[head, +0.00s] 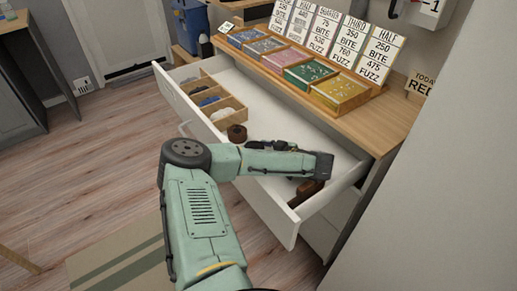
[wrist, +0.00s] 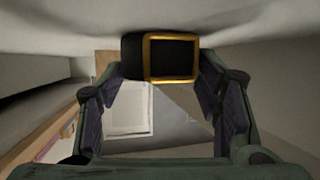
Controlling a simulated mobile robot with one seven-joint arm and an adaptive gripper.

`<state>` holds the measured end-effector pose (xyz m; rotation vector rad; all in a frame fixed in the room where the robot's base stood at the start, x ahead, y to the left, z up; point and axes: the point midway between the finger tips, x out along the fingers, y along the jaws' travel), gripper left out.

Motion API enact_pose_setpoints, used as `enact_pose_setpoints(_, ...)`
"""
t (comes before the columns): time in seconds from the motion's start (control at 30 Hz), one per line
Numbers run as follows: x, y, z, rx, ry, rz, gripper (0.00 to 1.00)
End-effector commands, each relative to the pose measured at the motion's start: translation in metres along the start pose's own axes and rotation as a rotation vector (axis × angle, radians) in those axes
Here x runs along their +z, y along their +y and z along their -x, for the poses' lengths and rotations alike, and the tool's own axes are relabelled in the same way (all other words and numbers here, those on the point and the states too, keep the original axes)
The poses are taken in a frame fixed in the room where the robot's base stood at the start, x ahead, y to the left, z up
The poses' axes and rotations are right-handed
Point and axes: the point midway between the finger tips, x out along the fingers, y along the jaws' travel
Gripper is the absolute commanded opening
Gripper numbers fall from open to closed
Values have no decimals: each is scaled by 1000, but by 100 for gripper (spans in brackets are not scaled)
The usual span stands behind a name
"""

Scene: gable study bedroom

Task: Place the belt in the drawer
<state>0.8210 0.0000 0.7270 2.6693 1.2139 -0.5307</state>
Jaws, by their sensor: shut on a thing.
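The belt (wrist: 133,58) shows in the wrist view as a dark roll with a gold-framed buckle, between the two fingertips of my gripper (wrist: 160,65). My gripper is shut on it. In the head view my gripper (head: 308,163) reaches sideways over the right part of the open drawer (head: 275,212). The dark block at its tip looks like the belt (head: 324,167). I cannot tell whether the belt touches the drawer's floor. The drawer is white and pulled well out. My arm hides part of its inside.
A brown roll (head: 237,133) and a brown thing (head: 306,188) lie in the drawer. A wooden divider (head: 225,105) with folded cloths fills its left end. Colourful boxes (head: 308,73) and price cards stand on the wooden top (head: 388,119). A pale wall rises at the right.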

Motion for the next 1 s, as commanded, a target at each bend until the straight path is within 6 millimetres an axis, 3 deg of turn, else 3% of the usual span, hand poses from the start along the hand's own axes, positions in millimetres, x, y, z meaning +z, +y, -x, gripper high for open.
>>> enact_pose_setpoints(0.17,4,0,-2,-1,-1,0,26)
enact_pose_setpoints(0.2,4,0,-2,-1,-1,0,59)
enact_pose_setpoints(0.5,2,0,-1,0,0,0,78)
enact_pose_setpoints(0.87,-3,0,1,1,2,-1,78)
enact_pose_setpoints(1.0,4,1,18,3,-4,1,78)
